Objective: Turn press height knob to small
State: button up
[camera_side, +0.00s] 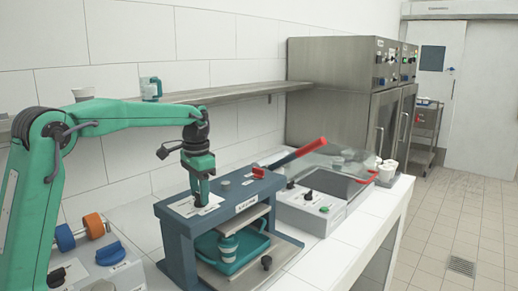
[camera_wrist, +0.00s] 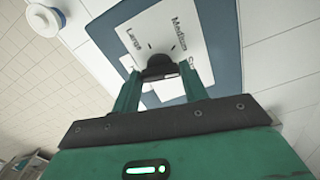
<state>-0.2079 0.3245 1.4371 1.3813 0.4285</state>
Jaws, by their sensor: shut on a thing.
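The press (camera_side: 175,235) is a dark blue frame on the counter, with a white label plate (camera_side: 185,209) on its top. My gripper (camera_side: 203,193) points down at that plate and is shut on the black press height knob (camera_wrist: 158,63). In the wrist view the two green fingers of my gripper (camera_wrist: 160,80) stand on either side of the knob. The label plate (camera_wrist: 195,45) there reads "Large", "Medium" and a partly cut-off word starting with S. I cannot tell which mark the knob points at.
A teal tray (camera_side: 225,263) with a small container sits inside the press. A red lever handle (camera_side: 300,153) rises at the right, near a grey sealing machine (camera_side: 312,208) with a clear cover. White cups (camera_side: 387,170) stand beyond it. A shelf (camera_side: 225,93) runs along the wall.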

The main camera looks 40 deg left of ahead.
jog(key=shift+r+m, duration=0.1)
jog(key=shift+m, duration=1.6)
jog(key=o, duration=1)
jog(key=shift+r, duration=3.85)
jog(key=shift+s, duration=0.1)
